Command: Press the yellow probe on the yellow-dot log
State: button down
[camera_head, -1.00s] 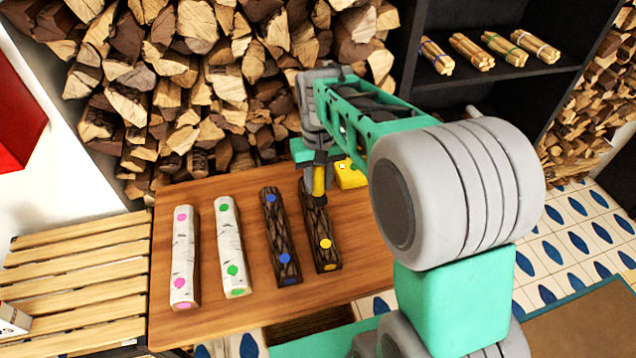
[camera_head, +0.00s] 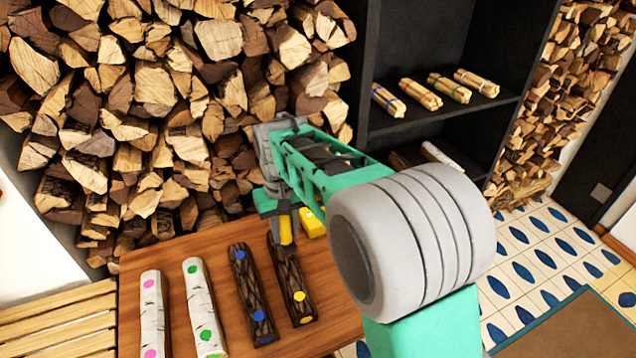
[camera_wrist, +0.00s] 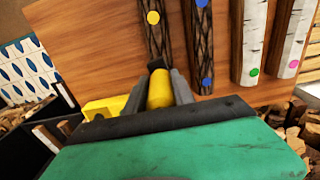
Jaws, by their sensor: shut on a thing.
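The yellow-dot log (camera_head: 291,277) is dark and rough-barked. It lies on the wooden table at the right end of a row of logs, and also shows in the wrist view (camera_wrist: 158,40). My gripper (camera_head: 286,222) is shut on the yellow probe (camera_wrist: 160,90), which also shows in the head view (camera_head: 286,231). The probe's black tip (camera_wrist: 157,65) is over the log's far end and hides that part. I cannot tell whether it touches. One yellow dot (camera_wrist: 153,17) stays visible, away from the tip.
A blue-dot dark log (camera_head: 250,290) and two birch logs, green-dot (camera_head: 198,300) and pink-dot (camera_head: 152,310), lie to the left. A yellow block (camera_head: 312,222) sits just right of the probe. Stacked firewood (camera_head: 150,120) stands behind the table, and a dark shelf (camera_head: 440,120) at the right.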

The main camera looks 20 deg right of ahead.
jog(key=s+r, duration=0.1)
jog(key=s, duration=0.1)
jog(key=s+r, duration=0.1)
jog(key=s, duration=0.1)
jog(key=shift+r, duration=0.15)
jog(key=shift+s+d, duration=0.1)
jog(key=shift+s, duration=0.05)
dwell(0.5)
